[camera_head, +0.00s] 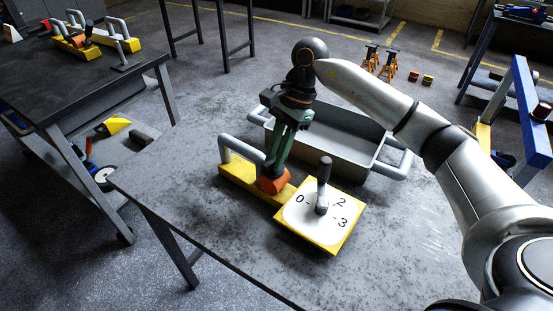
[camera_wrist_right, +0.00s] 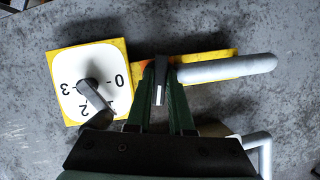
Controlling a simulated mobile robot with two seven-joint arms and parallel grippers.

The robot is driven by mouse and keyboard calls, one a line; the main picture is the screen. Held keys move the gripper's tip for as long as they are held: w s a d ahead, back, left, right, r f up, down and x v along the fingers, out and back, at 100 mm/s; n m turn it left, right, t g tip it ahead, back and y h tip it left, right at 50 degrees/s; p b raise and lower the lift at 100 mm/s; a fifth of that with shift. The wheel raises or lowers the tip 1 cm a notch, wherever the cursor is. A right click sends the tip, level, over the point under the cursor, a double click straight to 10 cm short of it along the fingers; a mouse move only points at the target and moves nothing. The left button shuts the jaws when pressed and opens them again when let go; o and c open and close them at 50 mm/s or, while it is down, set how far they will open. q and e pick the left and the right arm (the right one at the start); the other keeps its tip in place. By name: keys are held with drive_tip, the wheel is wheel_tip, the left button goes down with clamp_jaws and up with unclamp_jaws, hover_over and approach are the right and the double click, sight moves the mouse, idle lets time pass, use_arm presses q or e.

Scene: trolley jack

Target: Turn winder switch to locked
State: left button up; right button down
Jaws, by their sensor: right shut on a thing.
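The winder (camera_head: 240,181) lies on the grey table, a yellow base with a grey loop handle, an orange hub (camera_head: 274,181) and a white dial plate (camera_head: 300,222) marked 0 to 3. My right gripper (camera_head: 279,166) reaches down from above to the orange hub. In the right wrist view its green fingers (camera_wrist_right: 161,88) are shut on a narrow black lever (camera_wrist_right: 161,68), which I take for the winder switch. A grey crank (camera_wrist_right: 95,96) stands on the dial and partly covers the 1. The fingers hide most of the switch, and I cannot tell its setting. My left gripper is out of view.
A grey tray (camera_head: 338,147) with side handles stands behind the winder, close to my right gripper. The table's front left (camera_head: 190,205) is clear. Another dark table (camera_head: 60,85) at the left holds similar yellow devices (camera_head: 88,44). Orange stands (camera_head: 388,67) are on the floor behind.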

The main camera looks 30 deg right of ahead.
drive_tip(key=shift+w+n+g+b, duration=0.1)
drive_tip(key=shift+n+g+b, duration=0.25)
drive_tip(key=shift+n, duration=0.55)
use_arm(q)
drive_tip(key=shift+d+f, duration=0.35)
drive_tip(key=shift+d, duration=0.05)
use_arm(e)
drive_tip(key=shift+n, duration=0.3)
drive_tip(key=c, duration=0.8)
unclamp_jaws()
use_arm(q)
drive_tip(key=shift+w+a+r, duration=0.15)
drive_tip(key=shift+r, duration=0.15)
